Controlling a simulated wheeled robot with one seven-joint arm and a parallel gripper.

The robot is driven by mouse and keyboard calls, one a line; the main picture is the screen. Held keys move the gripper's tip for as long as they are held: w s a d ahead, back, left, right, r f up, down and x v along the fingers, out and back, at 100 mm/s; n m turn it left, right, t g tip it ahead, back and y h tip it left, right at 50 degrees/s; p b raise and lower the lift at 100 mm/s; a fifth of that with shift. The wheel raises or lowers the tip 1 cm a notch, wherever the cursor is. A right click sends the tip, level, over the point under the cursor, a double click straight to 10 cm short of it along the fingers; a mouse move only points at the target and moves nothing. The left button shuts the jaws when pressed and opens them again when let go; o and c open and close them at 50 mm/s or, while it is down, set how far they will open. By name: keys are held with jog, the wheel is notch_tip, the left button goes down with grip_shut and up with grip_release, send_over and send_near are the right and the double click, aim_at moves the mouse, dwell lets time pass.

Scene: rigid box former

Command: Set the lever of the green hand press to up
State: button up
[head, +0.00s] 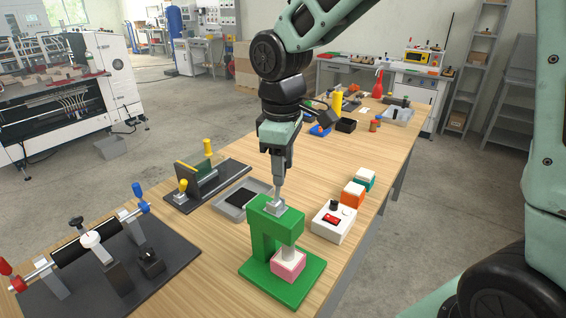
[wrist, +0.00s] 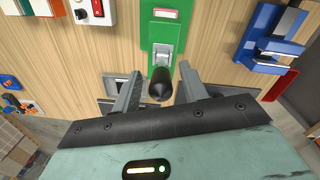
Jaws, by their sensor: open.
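The green hand press (head: 262,226) stands on its green base near the front of the wooden table. A pink and white block (head: 288,264) sits under its head. My gripper (head: 279,184) is directly above the press, pointing down. In the wrist view the press (wrist: 170,22) is ahead, with a grey bracket (wrist: 166,52) on it. The lever's black grip (wrist: 161,92) lies between my two open fingers, with a gap on both sides. In the head view my gripper hides most of the lever, so its exact angle is hard to tell.
A white box with a red switch (head: 333,222) stands right of the press, with orange (head: 352,194) and teal (head: 365,180) boxes behind. A grey tray (head: 230,204) and a black fixture with yellow knobs (head: 190,197) are left. A roller fixture (head: 92,250) is at front left.

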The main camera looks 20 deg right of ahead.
jog(key=shift+f, duration=0.2)
grip_shut()
jog(key=shift+r, duration=0.1)
